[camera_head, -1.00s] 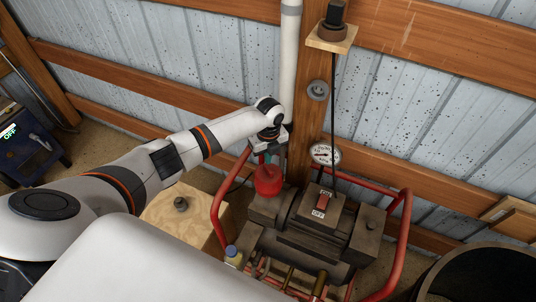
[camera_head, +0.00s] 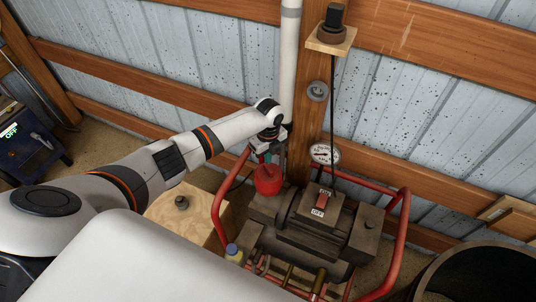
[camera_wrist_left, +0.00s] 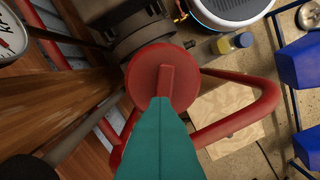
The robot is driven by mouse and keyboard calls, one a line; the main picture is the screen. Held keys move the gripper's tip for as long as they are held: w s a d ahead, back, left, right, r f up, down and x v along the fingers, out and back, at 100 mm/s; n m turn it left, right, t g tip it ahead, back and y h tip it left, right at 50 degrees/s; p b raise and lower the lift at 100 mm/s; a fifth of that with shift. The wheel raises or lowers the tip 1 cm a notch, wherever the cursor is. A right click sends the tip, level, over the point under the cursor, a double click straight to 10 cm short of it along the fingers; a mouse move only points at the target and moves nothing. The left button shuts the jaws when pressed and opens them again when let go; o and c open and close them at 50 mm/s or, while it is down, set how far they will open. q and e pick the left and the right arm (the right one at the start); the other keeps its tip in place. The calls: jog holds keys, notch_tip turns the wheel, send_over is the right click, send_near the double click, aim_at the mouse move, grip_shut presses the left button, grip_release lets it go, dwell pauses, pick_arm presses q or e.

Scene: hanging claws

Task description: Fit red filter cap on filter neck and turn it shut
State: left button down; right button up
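The red filter cap (camera_head: 268,181) is a round disc with a raised ridge across its face. It sits at the left end of the dark compressor (camera_head: 318,225), directly below my left gripper (camera_head: 270,157). In the left wrist view the cap (camera_wrist_left: 146,78) shows nearly face-on. A teal finger of my left gripper (camera_wrist_left: 165,108) reaches over the lower end of the ridge. The other finger is not clearly seen, so I cannot tell whether the grip is closed. The filter neck is hidden behind the cap, and I cannot tell how the cap sits on it. My right gripper is out of view.
A red tube frame (camera_head: 216,212) surrounds the compressor. A pressure gauge (camera_head: 325,154) stands close to the right of my gripper. A wooden block (camera_head: 168,215) and a small bottle (camera_head: 234,254) are to the left. A white pipe (camera_head: 290,60) rises behind.

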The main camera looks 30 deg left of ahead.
pick_arm(q)
jog(key=shift+n+p, duration=1.35)
jog(key=shift+n, duration=1.35)
jog(key=c, duration=1.7)
grip_release()
notch_tip(320, 180, up, 12)
jog(key=shift+w+b, duration=0.15)
jog(key=shift+b, duration=0.25)
